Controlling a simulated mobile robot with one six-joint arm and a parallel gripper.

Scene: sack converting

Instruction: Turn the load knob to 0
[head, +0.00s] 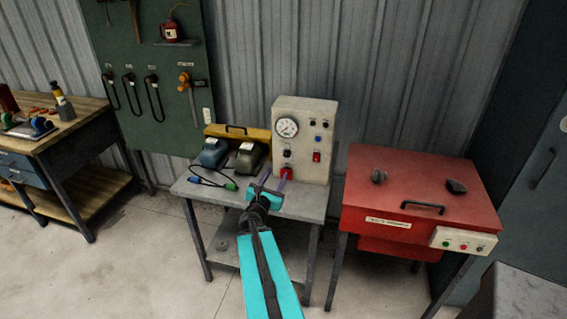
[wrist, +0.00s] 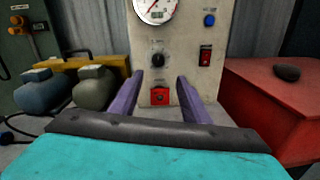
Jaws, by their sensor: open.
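The load knob appears to be the small black knob (wrist: 157,60) on the front of a cream test panel (wrist: 190,65), below a round dial gauge (wrist: 155,8). In the head view the knob (head: 287,153) is small, and its setting cannot be read. My gripper (wrist: 160,78) is open, with its two purple fingers pointing at the panel and nothing between them. The fingertips show a little below the knob and apart from it. In the head view my gripper (head: 275,177) is over the bench in front of the panel.
A red socket-like box (wrist: 160,96) is low on the panel, below the knob. A red switch (wrist: 205,57) and a blue button (wrist: 209,20) are to its right. Two rounded housings (head: 248,157) and a cable lie left on the grey bench (head: 314,205). A red cabinet (head: 400,190) stands right.

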